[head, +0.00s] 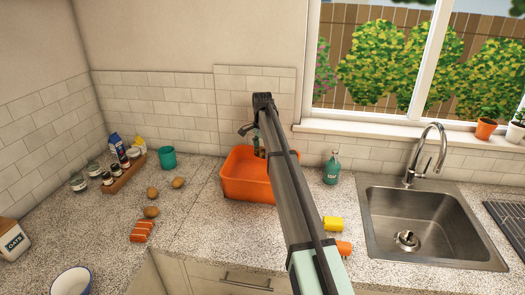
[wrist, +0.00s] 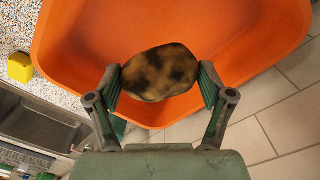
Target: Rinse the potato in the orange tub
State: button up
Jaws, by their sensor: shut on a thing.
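The orange tub (head: 243,187) stands on the counter against the back wall, left of the sink. In the wrist view the tub (wrist: 95,40) fills the upper part. My gripper (wrist: 160,78) is shut on a potato (wrist: 158,73) with brown skin and dark dirt patches, one finger on each side. The potato is over the tub's inside; its height above the tub floor is hard to judge. In the head view my gripper (head: 260,150) is at the back of the tub, and my arm covers much of it.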

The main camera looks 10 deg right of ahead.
jog(key=shift+f+b, duration=2.25)
jog(key=shift+f, duration=3)
jog(key=shift+r, duration=0.15)
jog(key=shift+r+p, duration=2.55)
jog(key=shift+r, duration=3.05)
